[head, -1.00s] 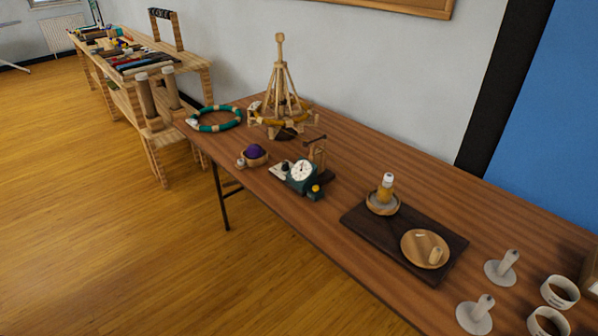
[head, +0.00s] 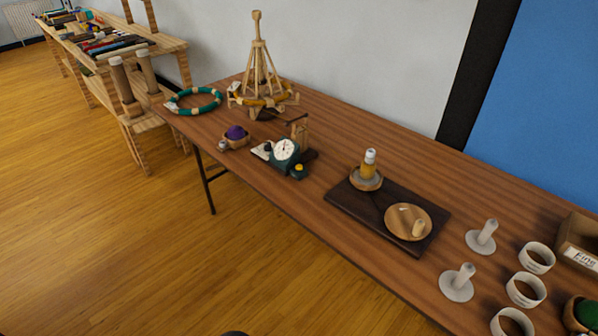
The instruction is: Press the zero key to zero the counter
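The counter (head: 285,151) is a small dark green device with a round white dial, standing on the brown table near its front edge. A yellow knob or key (head: 299,168) sits on a dark part at its lower right. A pale plate with a small dark knob (head: 266,148) is at its left. I cannot read any marking that tells which one is the zero key. Neither of my grippers is in the head view. A small dark shape at the bottom edge is too cut off to name.
A wooden yarn swift (head: 258,70) and a teal ring (head: 195,101) stand behind. A bowl with purple yarn (head: 236,134) is left of the counter. A dark board (head: 345,207) with wooden dishes, two white spindles (head: 458,282) and several white cups (head: 526,289) are to the right.

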